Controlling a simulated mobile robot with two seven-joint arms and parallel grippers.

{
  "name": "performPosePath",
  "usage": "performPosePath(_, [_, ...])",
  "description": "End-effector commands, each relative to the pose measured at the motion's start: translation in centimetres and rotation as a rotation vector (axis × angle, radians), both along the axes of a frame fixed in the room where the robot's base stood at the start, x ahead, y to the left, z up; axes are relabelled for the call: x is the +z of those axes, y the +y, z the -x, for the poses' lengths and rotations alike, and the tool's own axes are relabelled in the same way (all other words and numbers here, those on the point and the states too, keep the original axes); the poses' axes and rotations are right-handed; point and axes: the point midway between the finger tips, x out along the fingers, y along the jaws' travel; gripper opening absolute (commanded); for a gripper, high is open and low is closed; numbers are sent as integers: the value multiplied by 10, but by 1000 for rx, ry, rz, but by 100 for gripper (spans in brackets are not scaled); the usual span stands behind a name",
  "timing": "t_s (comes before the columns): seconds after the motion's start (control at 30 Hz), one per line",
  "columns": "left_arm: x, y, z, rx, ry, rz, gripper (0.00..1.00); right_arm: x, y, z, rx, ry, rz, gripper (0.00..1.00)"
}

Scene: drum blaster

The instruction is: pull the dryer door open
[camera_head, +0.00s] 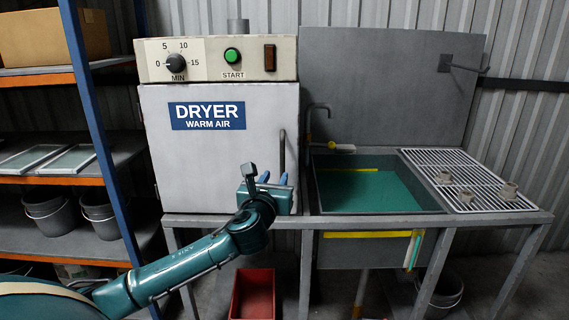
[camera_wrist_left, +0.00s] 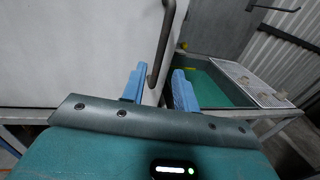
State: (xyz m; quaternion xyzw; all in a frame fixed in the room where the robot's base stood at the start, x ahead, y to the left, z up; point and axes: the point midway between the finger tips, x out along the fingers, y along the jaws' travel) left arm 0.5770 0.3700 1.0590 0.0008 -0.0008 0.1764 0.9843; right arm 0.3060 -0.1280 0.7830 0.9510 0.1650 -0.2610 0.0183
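The dryer (camera_head: 217,58) stands at the back centre with its pale door (camera_head: 215,160) shut. A dark vertical bar handle (camera_head: 282,150) sits near the door's right edge. My left gripper (camera_head: 275,175) is in front of the door at the handle's lower end, its two blue fingers apart. In the left wrist view the handle (camera_wrist_left: 166,40) comes down from the top, and its bent lower end shows between the open fingers (camera_wrist_left: 159,70). I cannot tell whether either finger touches it. My right gripper is not in view.
A sink with a green basin (camera_head: 368,190) and a white drain rack (camera_head: 460,180) stand right of the dryer. A shelf with a blue post (camera_head: 100,125) is at left. A red bin (camera_head: 253,295) is on the floor below.

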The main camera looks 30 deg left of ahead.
Motion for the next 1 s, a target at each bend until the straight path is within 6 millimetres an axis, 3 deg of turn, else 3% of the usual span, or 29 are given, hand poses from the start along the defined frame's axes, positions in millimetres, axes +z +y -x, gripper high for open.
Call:
performPosePath(0.2, [1, 16, -43, 2, 0, 4, 30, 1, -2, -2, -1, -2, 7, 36])
performPosePath(0.4, [0, 25, -70, 0, -1, 5, 30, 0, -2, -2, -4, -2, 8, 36])
performPosePath(0.6, [0, 30, -82, -1, 0, 3, 30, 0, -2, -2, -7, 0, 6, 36])
performPosePath(0.9, [0, 30, -83, -1, 1, 4, 30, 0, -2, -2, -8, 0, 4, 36])
performPosePath(1.0, [0, 30, -83, -1, 1, 4, 23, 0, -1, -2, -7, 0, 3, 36])
